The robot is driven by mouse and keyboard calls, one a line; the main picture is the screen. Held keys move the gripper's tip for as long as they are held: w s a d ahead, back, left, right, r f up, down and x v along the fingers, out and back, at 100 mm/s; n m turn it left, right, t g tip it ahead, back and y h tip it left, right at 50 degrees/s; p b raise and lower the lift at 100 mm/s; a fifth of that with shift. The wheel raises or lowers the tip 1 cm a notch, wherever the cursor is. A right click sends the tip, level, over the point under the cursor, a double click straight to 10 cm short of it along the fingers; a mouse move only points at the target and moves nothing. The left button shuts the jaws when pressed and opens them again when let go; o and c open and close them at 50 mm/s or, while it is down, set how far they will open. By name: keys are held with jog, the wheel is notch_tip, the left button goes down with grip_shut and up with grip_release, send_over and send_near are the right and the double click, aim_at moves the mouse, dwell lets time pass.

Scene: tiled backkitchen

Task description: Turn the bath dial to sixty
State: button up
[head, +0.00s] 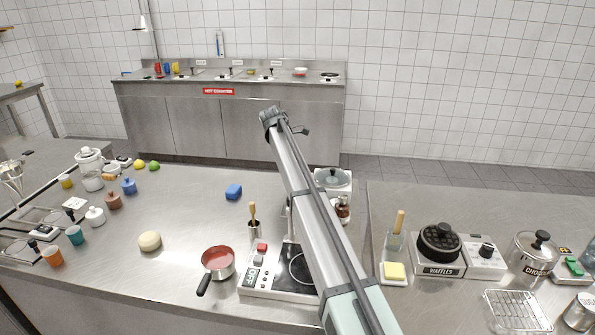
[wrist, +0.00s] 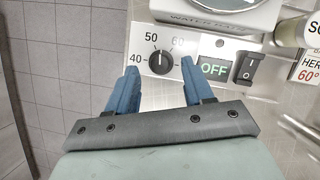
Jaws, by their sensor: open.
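The bath dial (wrist: 160,61) is a round black knob on a pale panel in the wrist view, with the marks 40, 50 and 60 around it. Its pointer is too small to read surely. My gripper (wrist: 160,67) is open, with one blue finger at the left of the dial and one at the right. The knob shows between the fingertips with gaps on both sides. The water bath (wrist: 215,20) is just beyond the dial. In the head view, a white unit with a round lid (head: 333,178) looks like the bath; my arm partly covers it, and the dial and fingertips are hidden.
Right of the dial are a green OFF display (wrist: 214,68) and a black rocker switch (wrist: 247,68), close to the right finger. A sign with 60° (wrist: 308,68) stands farther right.

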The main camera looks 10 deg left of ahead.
jog(key=shift+x, duration=1.15)
grip_shut()
